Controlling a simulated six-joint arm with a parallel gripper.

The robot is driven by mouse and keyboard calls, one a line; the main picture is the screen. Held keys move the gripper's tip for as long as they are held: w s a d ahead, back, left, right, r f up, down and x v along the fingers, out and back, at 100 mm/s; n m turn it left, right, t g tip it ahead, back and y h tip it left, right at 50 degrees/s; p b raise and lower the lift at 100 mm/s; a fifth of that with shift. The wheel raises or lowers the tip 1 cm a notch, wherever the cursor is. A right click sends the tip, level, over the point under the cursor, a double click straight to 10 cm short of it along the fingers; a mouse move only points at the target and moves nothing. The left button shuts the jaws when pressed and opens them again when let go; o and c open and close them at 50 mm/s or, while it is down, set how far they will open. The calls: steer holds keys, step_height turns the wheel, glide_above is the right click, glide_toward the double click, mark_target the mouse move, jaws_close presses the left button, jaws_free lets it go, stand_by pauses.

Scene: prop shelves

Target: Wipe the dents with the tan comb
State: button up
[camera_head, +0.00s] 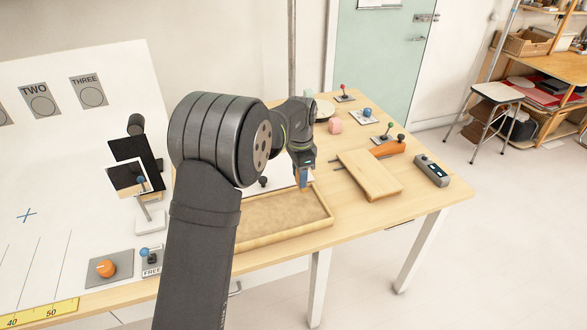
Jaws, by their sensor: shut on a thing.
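My gripper (303,168) is over the far right part of a shallow sand tray (290,234) with a pale wooden rim. It is shut on a small tan piece, which looks like the tan comb (304,181); its lower end is close to the sand near the right rim. I cannot tell whether it touches. The tan sand (275,216) shows in the middle and right of the tray. My arm hides the tray's left part. Dents in the sand are too faint to make out.
Right of the tray lie a wooden board (370,176), an orange block (388,148) and a grey box (431,171). At left are a white panel (70,180) and an orange button (106,268). The table's front right is clear.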

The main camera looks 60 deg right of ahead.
steer(key=shift+f, duration=2.7)
steer(key=shift+s+d+f, duration=0.45)
steer(key=shift+f, duration=0.3)
steer(key=shift+s+d, duration=1.05)
steer(key=w+a, duration=0.3)
steer(key=shift+r, duration=4)
